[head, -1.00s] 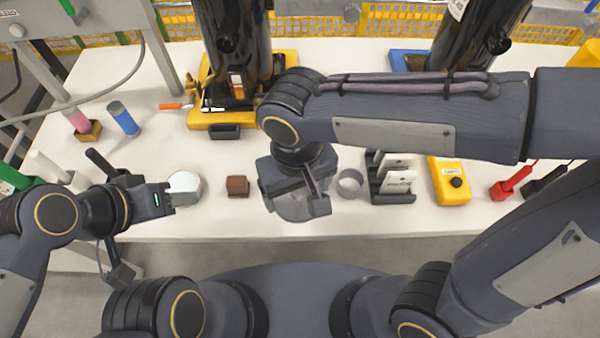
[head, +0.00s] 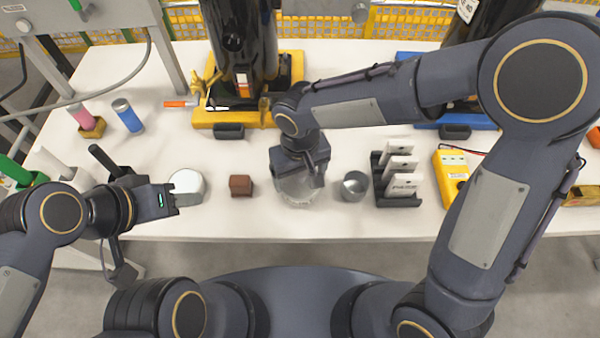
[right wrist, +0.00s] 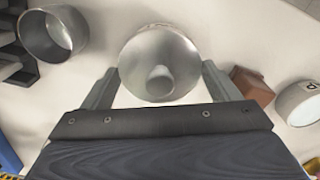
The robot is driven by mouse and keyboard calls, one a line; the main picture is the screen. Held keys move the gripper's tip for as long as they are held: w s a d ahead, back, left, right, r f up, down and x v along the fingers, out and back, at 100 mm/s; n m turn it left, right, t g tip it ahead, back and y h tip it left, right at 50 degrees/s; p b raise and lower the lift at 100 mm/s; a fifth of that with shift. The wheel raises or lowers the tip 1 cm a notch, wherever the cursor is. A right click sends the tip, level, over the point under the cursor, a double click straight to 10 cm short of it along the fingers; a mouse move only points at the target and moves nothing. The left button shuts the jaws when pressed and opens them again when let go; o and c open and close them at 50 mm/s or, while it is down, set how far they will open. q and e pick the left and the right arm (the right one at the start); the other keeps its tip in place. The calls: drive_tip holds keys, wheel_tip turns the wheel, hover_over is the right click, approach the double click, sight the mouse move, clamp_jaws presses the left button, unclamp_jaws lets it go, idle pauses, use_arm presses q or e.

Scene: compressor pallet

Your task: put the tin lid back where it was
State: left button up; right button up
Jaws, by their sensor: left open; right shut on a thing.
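The tin lid (head: 298,190) is a round grey metal piece. In the right wrist view the lid (right wrist: 160,50) shows a small knob and lies between the two fingertips. My right gripper (head: 298,170) is shut on it, over the front middle of the table; any gap beneath the lid is hard to tell. An open, empty grey tin (head: 355,187) stands just right of the lid and shows upper left in the right wrist view (right wrist: 53,35). My left gripper (head: 172,200) is open beside a white-topped round container (head: 187,187).
A brown block (head: 240,186) stands between the round container and the lid. A dark rack with white pieces (head: 398,180) and a yellow meter (head: 452,172) are to the right. A yellow base with a black cylinder (head: 225,118) stands behind. White table (head: 240,222) is bare in front.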

drive_tip(key=shift+f, duration=0.15)
drive_tip(key=o, duration=1)
drive_tip(key=shift+c, duration=0.2)
